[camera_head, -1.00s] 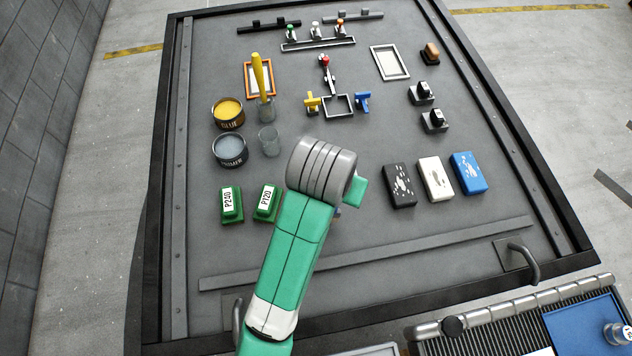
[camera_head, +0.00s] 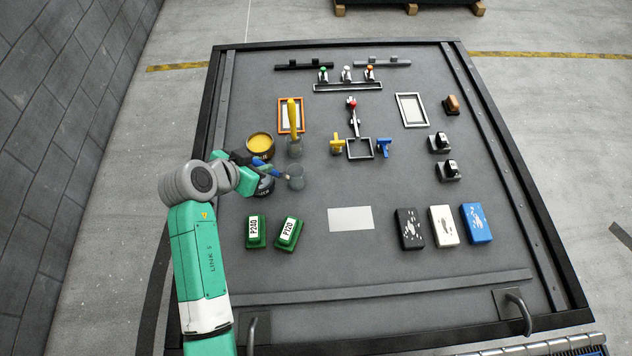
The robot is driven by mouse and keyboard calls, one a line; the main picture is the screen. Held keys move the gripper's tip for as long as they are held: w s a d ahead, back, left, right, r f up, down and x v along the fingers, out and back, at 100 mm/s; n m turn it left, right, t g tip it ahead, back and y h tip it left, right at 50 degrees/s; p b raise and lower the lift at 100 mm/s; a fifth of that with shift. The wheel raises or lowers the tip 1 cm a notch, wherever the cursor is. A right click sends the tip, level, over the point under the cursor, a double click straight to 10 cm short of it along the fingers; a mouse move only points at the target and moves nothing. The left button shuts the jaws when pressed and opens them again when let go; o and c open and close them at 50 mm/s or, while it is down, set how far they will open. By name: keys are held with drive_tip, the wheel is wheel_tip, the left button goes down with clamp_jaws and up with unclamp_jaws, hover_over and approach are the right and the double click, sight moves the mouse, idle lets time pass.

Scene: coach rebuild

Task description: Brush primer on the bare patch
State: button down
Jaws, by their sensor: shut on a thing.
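My gripper (camera_head: 250,164) is at the left of the panel, above the primer tin (camera_head: 265,187). It is shut on a blue-handled tool (camera_head: 268,169), apparently a brush, whose far end points right toward a clear jar (camera_head: 296,178). My gripper hides most of the tin and part of the tool. I cannot tell whether the tool touches the tin or jar. A pale, unframed rectangle (camera_head: 350,218), which looks like the bare patch, lies flat right of the green P120 block. Its surface looks evenly pale.
The glue tin (camera_head: 260,145) and a yellow-handled brush (camera_head: 293,117) in another jar stand behind my gripper. Green P240 (camera_head: 256,231) and P120 (camera_head: 289,234) blocks are in front. Black, white and blue blocks (camera_head: 475,223) stand right of the pale rectangle. The panel between is clear.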

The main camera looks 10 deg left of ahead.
drive_tip(key=a+r+t+p, duration=0.1)
drive_tip(key=a+t+p, duration=0.1)
drive_tip(key=a, duration=0.6)
drive_tip(key=shift+n, duration=0.4)
drive_tip(key=shift+s+f+b, duration=0.15)
drive_tip(key=shift+f+b, duration=0.85)
drive_tip(key=shift+f, duration=0.45)
drive_tip(key=shift+s+f+b, duration=0.1)
drive_tip(key=shift+f+b, duration=0.85)
drive_tip(key=shift+f, duration=0.5)
drive_tip(key=shift+f+b, duration=0.7)
drive_tip(key=shift+b, duration=0.15)
wheel_tip(320, 180, up, 7)
drive_tip(key=p, duration=0.4)
drive_tip(key=shift+r, duration=0.15)
